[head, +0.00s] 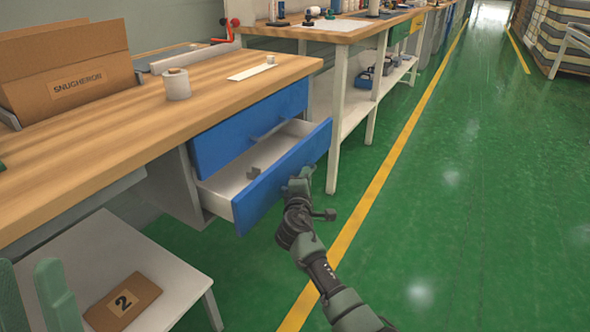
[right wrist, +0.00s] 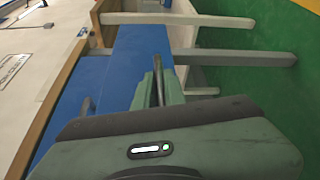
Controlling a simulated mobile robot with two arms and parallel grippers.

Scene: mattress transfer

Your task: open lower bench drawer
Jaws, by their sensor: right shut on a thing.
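The lower bench drawer (head: 284,178) stands pulled out, its pale inside showing behind the blue front. My right gripper (head: 299,184) is at the outer face of this front, near its right end. It is shut on the drawer handle, which is mostly hidden by the fingers. In the right wrist view the closed fingers (right wrist: 158,88) lie against the blue drawer front (right wrist: 139,62). The upper blue drawer (head: 248,128) is closed, with its handle showing. My left gripper (head: 36,295) shows at the lower left edge as two green fingers apart, with nothing between them.
The wooden bench top (head: 215,90) carries a cardboard box (head: 75,70) and a white roll (head: 177,84). The green floor (head: 450,200) at right is clear.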

